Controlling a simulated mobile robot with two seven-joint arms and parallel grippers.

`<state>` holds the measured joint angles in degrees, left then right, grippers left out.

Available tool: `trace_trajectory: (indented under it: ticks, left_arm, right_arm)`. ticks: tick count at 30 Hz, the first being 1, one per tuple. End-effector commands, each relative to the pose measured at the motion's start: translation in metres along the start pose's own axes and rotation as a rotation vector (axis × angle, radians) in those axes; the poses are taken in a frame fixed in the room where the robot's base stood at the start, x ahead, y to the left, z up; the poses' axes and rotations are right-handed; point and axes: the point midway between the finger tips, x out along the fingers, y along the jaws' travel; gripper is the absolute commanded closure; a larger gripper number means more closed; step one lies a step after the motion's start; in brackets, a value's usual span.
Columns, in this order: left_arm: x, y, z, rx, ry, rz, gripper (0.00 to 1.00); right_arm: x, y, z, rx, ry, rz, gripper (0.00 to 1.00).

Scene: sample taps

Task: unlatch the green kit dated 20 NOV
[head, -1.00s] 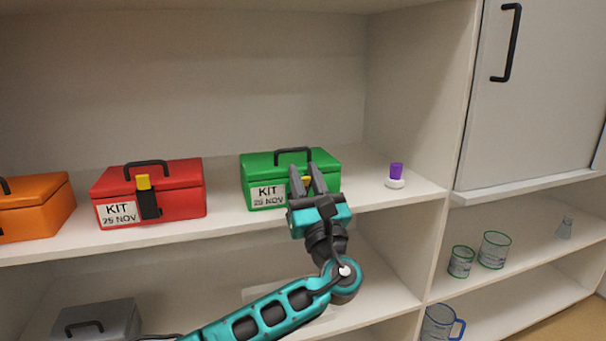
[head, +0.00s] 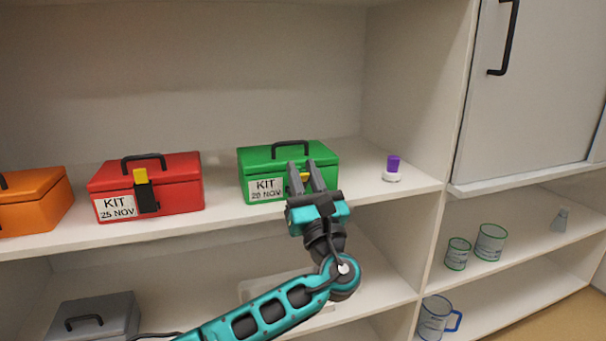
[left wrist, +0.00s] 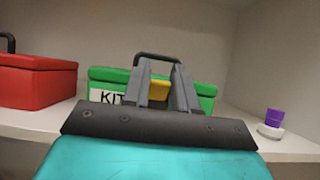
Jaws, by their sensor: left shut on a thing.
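The green kit (head: 262,164) stands on the upper shelf, its label (head: 266,190) reading KIT 20 NOV. Its lid is down and a dark handle is on top. My left gripper (head: 305,170) is in front of the kit, right of the label, its two fingers either side of the yellow latch tab (head: 306,176) and shut on it. In the left wrist view the yellow latch (left wrist: 159,92) shows between the fingers, and the green kit (left wrist: 205,89) lies behind them. The fingers hide the lower part of the latch. My right gripper is not in view.
A red kit (head: 178,170) labelled 25 NOV and an orange kit (head: 30,195) stand left. A purple-topped item (head: 392,165) is right of the green kit. A grey case (head: 105,312) and glassware (head: 490,243) sit on lower shelves. A cabinet door (head: 535,90) is at right.

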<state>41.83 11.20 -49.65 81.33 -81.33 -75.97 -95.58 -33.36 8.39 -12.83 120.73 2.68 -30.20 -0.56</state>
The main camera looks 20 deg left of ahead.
Motion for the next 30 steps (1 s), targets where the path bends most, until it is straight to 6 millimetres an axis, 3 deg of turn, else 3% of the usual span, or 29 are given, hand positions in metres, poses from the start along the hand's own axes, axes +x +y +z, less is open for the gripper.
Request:
trace_trajectory:
  ticks: [1,27,28,30]
  left_arm:
    - [-0.0050,-0.0016,-0.0085,0.007,0.019,-0.009,1.00]
    - [-0.0049,-0.0016,-0.0087,0.008,0.019,-0.010,1.00]
    - [-0.0049,-0.0016,-0.0087,0.008,0.019,-0.010,0.72]
    - [-0.0048,-0.0014,-0.0084,0.007,0.018,-0.009,0.65]
  right_arm:
    - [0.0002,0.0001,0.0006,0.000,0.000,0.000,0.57]
    - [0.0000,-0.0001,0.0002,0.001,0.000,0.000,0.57]
    - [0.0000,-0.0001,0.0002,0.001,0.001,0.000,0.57]
    - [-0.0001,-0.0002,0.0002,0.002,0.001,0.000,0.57]
